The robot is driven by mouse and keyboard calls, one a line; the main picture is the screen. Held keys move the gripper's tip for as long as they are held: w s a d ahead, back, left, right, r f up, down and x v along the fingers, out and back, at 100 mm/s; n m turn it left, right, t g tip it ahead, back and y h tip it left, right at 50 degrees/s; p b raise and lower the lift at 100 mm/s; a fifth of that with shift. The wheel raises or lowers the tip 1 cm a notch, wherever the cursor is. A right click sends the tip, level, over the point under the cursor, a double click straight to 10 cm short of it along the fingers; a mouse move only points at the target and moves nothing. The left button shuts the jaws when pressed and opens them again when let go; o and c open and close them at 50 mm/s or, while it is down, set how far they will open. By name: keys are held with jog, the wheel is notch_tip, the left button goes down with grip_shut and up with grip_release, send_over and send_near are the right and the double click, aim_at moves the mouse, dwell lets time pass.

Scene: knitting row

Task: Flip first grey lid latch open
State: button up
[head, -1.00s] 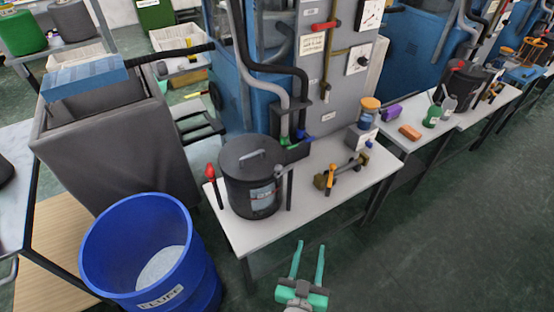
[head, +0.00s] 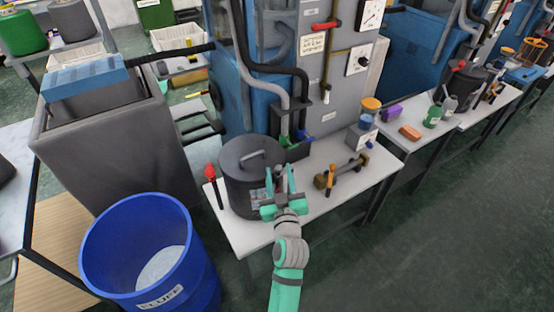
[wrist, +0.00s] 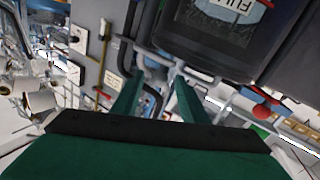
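A dark grey lidded canister (head: 240,192) stands on the white bench at the machine's front. Its round lid (head: 268,152) has a bar handle and looks closed. My green gripper (head: 279,174) is at the canister's right front side, its two fingers apart and pointing at the upper wall. A small grey latch showed there earlier; my fingers now mostly hide it in the head view. In the wrist view, the canister (wrist: 218,42) fills the upper middle. A grey bar-like part, probably the latch (wrist: 154,62), shows between the tips of my gripper (wrist: 158,82). Contact cannot be told.
A red-topped post (head: 211,172) stands left of the canister. A blue barrel (head: 150,245) stands on the floor at front left. The floor at right is clear.

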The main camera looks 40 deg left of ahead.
jog(key=x, duration=0.6)
jog(key=shift+w+a, duration=0.15)
jog(key=shift+c, duration=0.6)
grip_shut()
